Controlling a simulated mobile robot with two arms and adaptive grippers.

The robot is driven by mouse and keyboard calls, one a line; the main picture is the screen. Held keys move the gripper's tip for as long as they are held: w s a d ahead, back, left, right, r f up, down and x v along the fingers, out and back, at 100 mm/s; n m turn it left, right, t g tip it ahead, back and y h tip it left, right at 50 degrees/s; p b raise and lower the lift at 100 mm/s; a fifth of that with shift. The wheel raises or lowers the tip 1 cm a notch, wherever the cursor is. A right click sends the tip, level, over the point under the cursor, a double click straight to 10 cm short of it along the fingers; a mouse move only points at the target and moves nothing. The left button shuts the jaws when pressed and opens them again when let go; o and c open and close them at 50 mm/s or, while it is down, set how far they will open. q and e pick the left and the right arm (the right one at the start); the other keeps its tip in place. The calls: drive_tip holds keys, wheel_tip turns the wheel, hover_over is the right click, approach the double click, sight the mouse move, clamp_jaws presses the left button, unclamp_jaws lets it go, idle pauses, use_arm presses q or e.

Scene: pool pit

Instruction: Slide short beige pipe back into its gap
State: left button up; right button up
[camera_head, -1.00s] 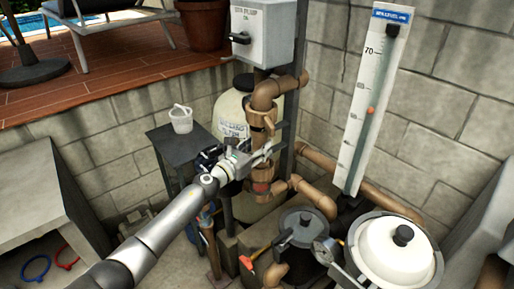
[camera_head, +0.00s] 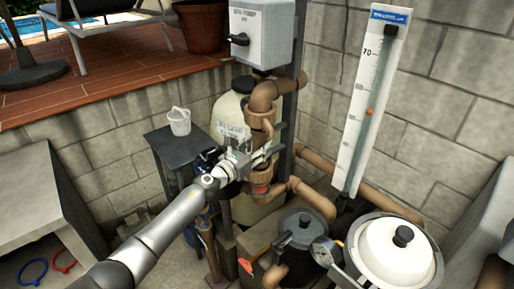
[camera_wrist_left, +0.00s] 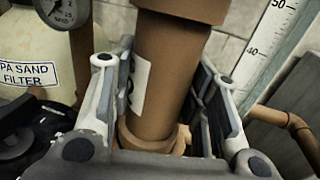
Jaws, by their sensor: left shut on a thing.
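The short beige-brown pipe (camera_wrist_left: 168,65) stands upright between the fingers of my left gripper (camera_wrist_left: 165,95) in the left wrist view, with a white label on its left side. A wider brown collar (camera_wrist_left: 185,8) is above it and a brown ring (camera_wrist_left: 150,138) is below it. In the head view my left gripper (camera_head: 262,156) is shut on the pipe, in line with the upper fitting (camera_head: 262,117) and the lower fitting (camera_head: 260,190). The gripper hides most of the pipe there, so I cannot tell whether its ends are fully seated. My right gripper is not in view.
The sand filter tank (camera_head: 228,112) stands close behind. A grey control box (camera_head: 262,35) hangs above. The pump lid (camera_head: 302,230), white round lid (camera_head: 398,243) and tall gauge board (camera_head: 372,100) are to the right. A small table (camera_head: 170,146) holds a white bucket (camera_head: 179,121).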

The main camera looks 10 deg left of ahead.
use_arm(q)
drive_tip(key=shift+d, duration=0.25)
drive_tip(key=shift+w+d+b, duration=0.1)
drive_tip(key=shift+d+b, duration=0.05)
drive_tip(key=shift+b, duration=0.25)
drive_tip(key=shift+c, duration=1.4)
